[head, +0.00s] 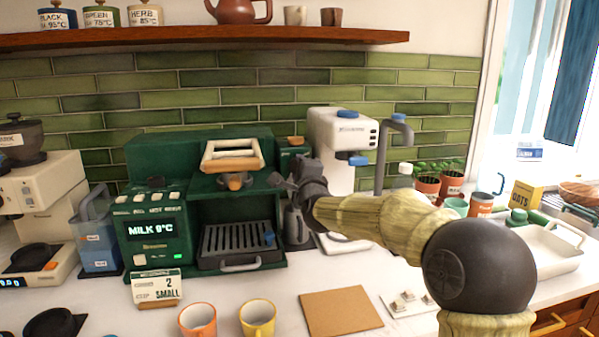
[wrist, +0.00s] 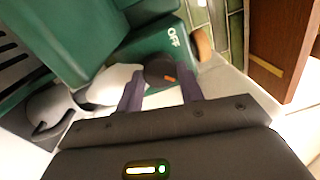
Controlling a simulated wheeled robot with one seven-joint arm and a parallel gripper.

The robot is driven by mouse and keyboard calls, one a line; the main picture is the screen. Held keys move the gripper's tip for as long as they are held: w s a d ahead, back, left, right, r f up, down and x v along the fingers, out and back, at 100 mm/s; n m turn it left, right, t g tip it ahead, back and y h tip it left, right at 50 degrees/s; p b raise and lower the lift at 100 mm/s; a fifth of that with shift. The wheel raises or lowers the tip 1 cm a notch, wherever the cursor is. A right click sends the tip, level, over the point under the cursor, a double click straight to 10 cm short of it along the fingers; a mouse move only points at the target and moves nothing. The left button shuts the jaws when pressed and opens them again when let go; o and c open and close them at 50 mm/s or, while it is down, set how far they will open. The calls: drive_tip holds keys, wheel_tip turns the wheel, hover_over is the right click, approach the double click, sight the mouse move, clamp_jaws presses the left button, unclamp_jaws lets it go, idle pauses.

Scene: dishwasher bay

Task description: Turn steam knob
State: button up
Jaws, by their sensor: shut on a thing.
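The green coffee machine (head: 150,200) stands at the back of the counter, its display reading "MILK 9°C". The steam knob (wrist: 160,72) is a dark round knob with an orange mark, on the machine's green side panel beside the word "OFF" (wrist: 173,37). My gripper (wrist: 161,92) has its two purple fingers on either side of the knob and is shut on it. In the head view my gripper (head: 284,182) is at the machine's right end, and the knob is hidden there.
A grey metal pitcher (head: 297,226) stands right of the machine, below my gripper. A white dispenser (head: 342,150) stands close behind my arm. An orange cup (head: 198,320), a yellow cup (head: 257,318) and a brown board (head: 340,312) lie in front.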

drive_tip(key=o, duration=1)
drive_tip(key=shift+d, duration=0.1)
drive_tip(key=b+v, duration=0.2)
drive_tip(key=v, duration=1.5)
drive_tip(key=shift+s, duration=0.2)
